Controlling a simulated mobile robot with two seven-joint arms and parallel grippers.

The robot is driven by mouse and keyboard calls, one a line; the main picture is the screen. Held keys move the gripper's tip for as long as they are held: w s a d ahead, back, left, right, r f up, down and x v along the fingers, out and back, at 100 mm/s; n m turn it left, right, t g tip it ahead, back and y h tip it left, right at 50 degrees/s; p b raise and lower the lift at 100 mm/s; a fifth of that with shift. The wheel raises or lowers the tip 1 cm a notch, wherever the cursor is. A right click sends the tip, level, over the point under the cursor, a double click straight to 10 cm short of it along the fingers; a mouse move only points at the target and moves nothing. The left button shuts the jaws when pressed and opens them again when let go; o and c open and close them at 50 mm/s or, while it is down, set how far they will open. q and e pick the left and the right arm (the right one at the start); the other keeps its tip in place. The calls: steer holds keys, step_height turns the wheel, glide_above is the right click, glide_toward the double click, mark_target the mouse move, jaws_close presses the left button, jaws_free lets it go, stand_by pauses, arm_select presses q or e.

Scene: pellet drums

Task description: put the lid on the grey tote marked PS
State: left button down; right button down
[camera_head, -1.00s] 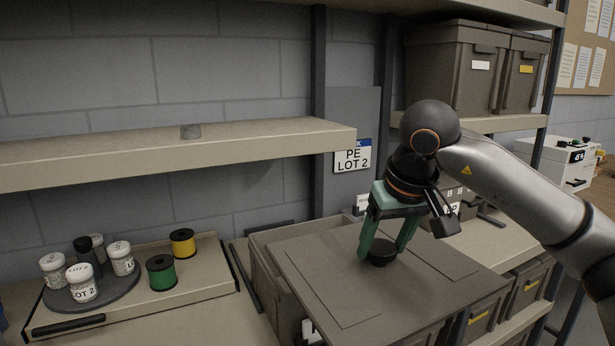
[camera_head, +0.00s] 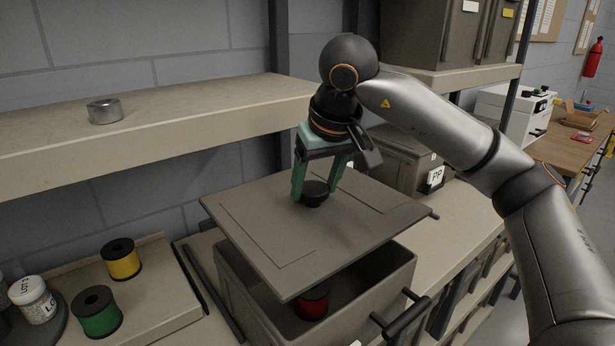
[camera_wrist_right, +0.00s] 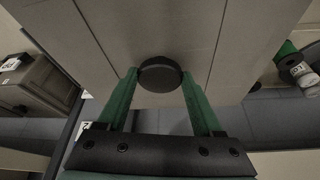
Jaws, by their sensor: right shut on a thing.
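My right gripper (camera_head: 316,194) is shut on the black knob (camera_head: 314,198) of the flat grey lid (camera_head: 265,230). The knob (camera_wrist_right: 160,74) also shows between the green fingers (camera_wrist_right: 155,100) in the right wrist view. The lid is held above the open grey tote (camera_head: 385,290), apart from its rim at the front right. It covers the tote's back left part, while the near right part is uncovered. A red spool (camera_head: 313,303) lies inside the tote. No PS mark is readable on it. My left gripper is out of view.
A shelf (camera_head: 200,125) with a metal can (camera_head: 104,111) hangs at the back left. Yellow (camera_head: 121,260) and green (camera_head: 97,312) spools and a labelled jar (camera_head: 33,300) stand at left. A lidded tote marked PP (camera_head: 400,155) stands behind. A black handle (camera_head: 405,318) lies close at the right.

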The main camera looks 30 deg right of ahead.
mark_target(319, 210)
steer(key=shift+s+r, duration=0.1)
steer(key=shift+s, duration=0.1)
step_height(319, 210, down, 7)
steer(key=b, duration=0.4)
steer(key=shift+r, duration=0.15)
steer(key=shift+b, duration=0.3)
steer(key=shift+f, duration=0.3)
stand_by(0.9)
steer(key=shift+f, duration=0.2)
stand_by(0.3)
steer(key=shift+f+b, duration=0.5)
steer(key=shift+f, duration=0.2)
